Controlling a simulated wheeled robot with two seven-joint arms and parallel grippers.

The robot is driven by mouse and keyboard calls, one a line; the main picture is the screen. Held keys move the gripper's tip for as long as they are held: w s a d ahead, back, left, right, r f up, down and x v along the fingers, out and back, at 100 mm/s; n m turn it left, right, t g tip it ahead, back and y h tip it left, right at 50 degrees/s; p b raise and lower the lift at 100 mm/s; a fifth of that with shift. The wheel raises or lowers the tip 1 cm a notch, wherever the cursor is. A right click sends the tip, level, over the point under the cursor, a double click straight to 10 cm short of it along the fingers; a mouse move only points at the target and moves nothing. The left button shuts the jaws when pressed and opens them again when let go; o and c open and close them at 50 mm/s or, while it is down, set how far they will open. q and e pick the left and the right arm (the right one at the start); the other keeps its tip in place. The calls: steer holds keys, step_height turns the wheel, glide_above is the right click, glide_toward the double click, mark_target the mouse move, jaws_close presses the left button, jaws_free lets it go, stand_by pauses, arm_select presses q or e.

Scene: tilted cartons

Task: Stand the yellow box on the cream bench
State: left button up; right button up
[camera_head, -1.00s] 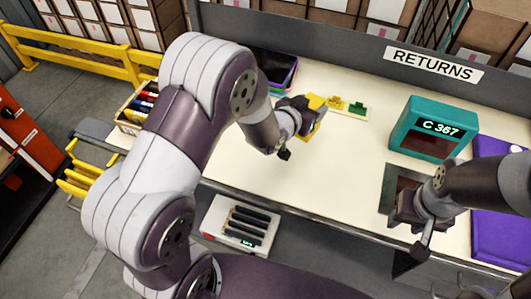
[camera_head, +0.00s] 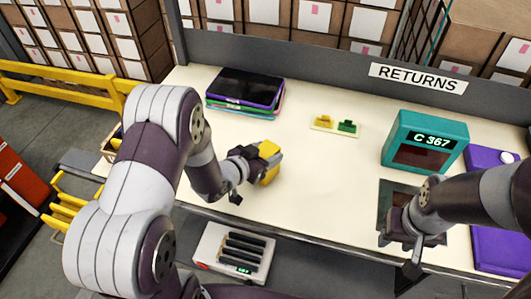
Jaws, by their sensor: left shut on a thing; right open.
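The yellow box (camera_head: 271,150) is in my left gripper (camera_head: 259,168), left of the middle of the head view. The gripper is shut on it and hides part of its left side. The box looks tilted. I cannot tell whether its lower edge touches the cream bench (camera_head: 310,195) or hangs just above it. My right gripper (camera_head: 402,238) is open and empty.
Dark tablets or trays (camera_head: 243,88) are stacked at the back left. Small yellow and green pieces (camera_head: 335,124) sit behind the box. A teal C 367 device (camera_head: 424,142) and a purple mat (camera_head: 500,245) are on the right. The bench's middle is clear.

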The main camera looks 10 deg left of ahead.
arm_select(q)
steer(key=o, duration=1.2)
steer(key=shift+o, duration=0.2)
steer(key=shift+s+a+r, duration=0.1)
steer(key=shift+r, duration=0.1)
steer(key=s+a+r+n+g+y+p, duration=0.1)
steer(key=s+a+r+n+g+y, duration=0.25)
steer(key=s+a, duration=0.55)
steer(key=s+d+r+g+y, duration=0.1)
steer(key=s+d+g, duration=0.1)
steer(key=s, duration=0.3)
steer(key=s+d+r+n+g+y, duration=0.1)
steer(key=s+d+g, duration=0.1)
steer(key=s+g, duration=0.3)
steer(key=shift+d, duration=0.4)
